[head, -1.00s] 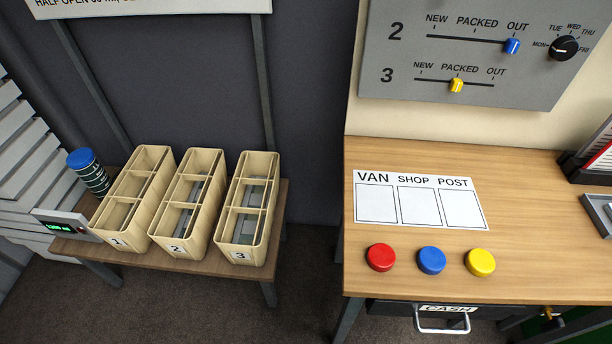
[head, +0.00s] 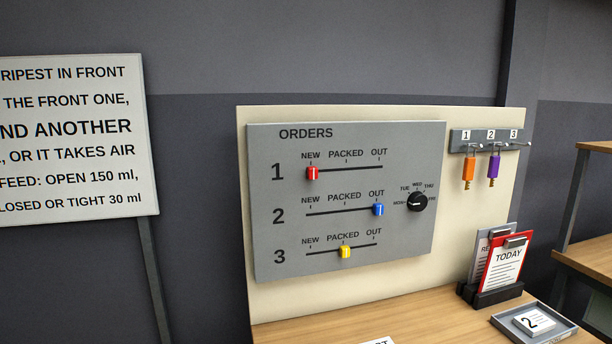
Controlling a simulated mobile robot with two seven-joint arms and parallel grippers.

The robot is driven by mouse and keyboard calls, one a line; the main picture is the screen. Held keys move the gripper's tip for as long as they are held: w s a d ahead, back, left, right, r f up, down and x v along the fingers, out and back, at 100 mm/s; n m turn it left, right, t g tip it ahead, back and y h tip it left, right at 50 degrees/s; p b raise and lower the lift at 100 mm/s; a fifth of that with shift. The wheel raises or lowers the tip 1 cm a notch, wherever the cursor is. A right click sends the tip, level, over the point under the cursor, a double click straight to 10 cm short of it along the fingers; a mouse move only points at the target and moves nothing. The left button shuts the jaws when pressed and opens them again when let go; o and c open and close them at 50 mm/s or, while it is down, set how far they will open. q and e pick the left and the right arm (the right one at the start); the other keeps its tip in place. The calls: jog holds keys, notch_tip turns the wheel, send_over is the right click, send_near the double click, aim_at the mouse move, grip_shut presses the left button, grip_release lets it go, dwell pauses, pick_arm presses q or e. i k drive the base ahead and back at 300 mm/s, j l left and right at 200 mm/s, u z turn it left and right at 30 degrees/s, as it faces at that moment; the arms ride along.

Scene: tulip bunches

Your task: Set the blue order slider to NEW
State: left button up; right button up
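The grey ORDERS panel (head: 400,150) stands upright at the back of the table and carries three sliders. The blue slider (head: 378,209) is in row 2, at the right end of its track under OUT. The NEW mark of that row is at the left end. The red slider (head: 312,173) in row 1 is at NEW. The yellow slider (head: 345,252) in row 3 is at PACKED. Neither of my grippers shows in the head view.
A black day dial (head: 417,202) is right of the sliders. Keys with an orange tag (head: 468,168) and a purple tag (head: 493,167) hang on a rack. Clipboards (head: 505,262) and a grey tray (head: 560,329) stand on the table (head: 300,333). A rules sign (head: 75,140) is at left.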

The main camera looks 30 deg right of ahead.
aim_at(377, 208)
jog(key=z, duration=1.25)
